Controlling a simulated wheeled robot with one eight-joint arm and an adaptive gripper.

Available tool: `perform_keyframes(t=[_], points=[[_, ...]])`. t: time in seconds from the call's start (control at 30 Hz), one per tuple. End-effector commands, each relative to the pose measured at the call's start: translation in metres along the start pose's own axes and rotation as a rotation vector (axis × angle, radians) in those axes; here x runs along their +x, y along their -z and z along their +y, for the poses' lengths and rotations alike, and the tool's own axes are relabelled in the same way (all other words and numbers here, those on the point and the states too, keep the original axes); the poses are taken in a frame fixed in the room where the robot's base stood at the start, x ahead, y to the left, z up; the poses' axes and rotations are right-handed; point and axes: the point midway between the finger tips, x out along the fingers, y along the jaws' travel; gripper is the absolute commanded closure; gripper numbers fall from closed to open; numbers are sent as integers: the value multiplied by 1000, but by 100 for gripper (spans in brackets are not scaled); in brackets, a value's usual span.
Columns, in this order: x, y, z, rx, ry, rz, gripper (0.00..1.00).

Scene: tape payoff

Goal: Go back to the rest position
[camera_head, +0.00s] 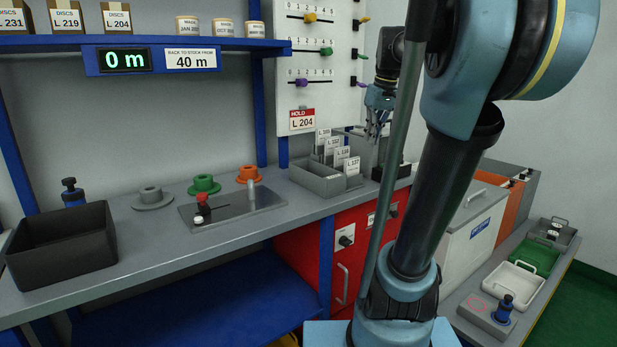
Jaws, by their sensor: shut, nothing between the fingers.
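My gripper (377,130) points down in the upper right of the head view, partly hidden behind my own arm. It is above the right part of the grey bench (262,232), near a grey card box (322,180) with several upright labelled cards. Its fingers are close together with nothing seen between them. My blue and black arm stands upright in the right half of the view and covers part of the bench and the wall.
A dark open bin (62,262) stands at the bench's left. Grey, green and orange flanged spools (203,184) lie behind a metal plate (232,212) with a red knob. A shelf (150,42) with a 0 m display hangs above. Trays (515,284) lie at right.

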Motion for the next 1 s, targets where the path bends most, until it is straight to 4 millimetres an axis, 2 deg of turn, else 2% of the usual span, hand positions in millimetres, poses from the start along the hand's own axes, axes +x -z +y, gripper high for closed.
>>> perform_keyframes(t=[0.03, 0.2, 0.6, 0.7, 0.8, 1.0], points=[[14, -18, -9, 18, -5, -5, 100], [60, -74, -33, 100, -26, -21, 100], [182, -207, -76, 285, -84, -46, 100], [206, -232, -83, 321, -95, -48, 100], [222, -248, -86, 345, -104, -49, 100], [233, -258, -88, 362, -109, -50, 100]])
